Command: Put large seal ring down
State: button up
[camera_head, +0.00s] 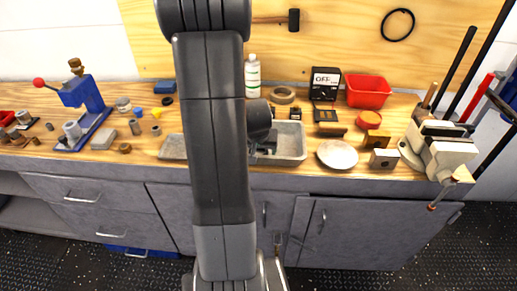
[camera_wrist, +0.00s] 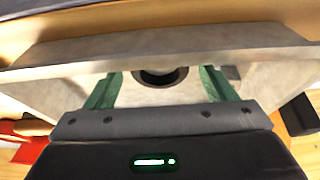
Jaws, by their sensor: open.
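A small dark ring (camera_wrist: 158,80), perhaps the large seal ring, lies on the floor of the grey metal tray (camera_wrist: 240,62). My gripper (camera_wrist: 160,92) is open, with its green fingers apart on the left and right of the ring; I cannot tell whether either touches it. In the head view the tray (camera_head: 291,143) stands on the bench, partly hidden behind my arm. The gripper is low inside the tray there, mostly hidden by my arm, and the ring cannot be made out.
A white dish (camera_head: 337,155) and a dark brush-like block (camera_head: 325,131) sit right of the tray. A white bottle (camera_head: 252,76) and a tape roll (camera_head: 282,95) stand behind it. A red bin (camera_head: 369,91) is at the back right; a blue press (camera_head: 84,98) is at left.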

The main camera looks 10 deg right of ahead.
jog(key=shift+s+r, duration=0.1)
jog(key=shift+r, duration=0.6)
jog(key=v, duration=1.1)
jog(key=shift+s+p, duration=0.2)
jog(key=shift+p, duration=0.2)
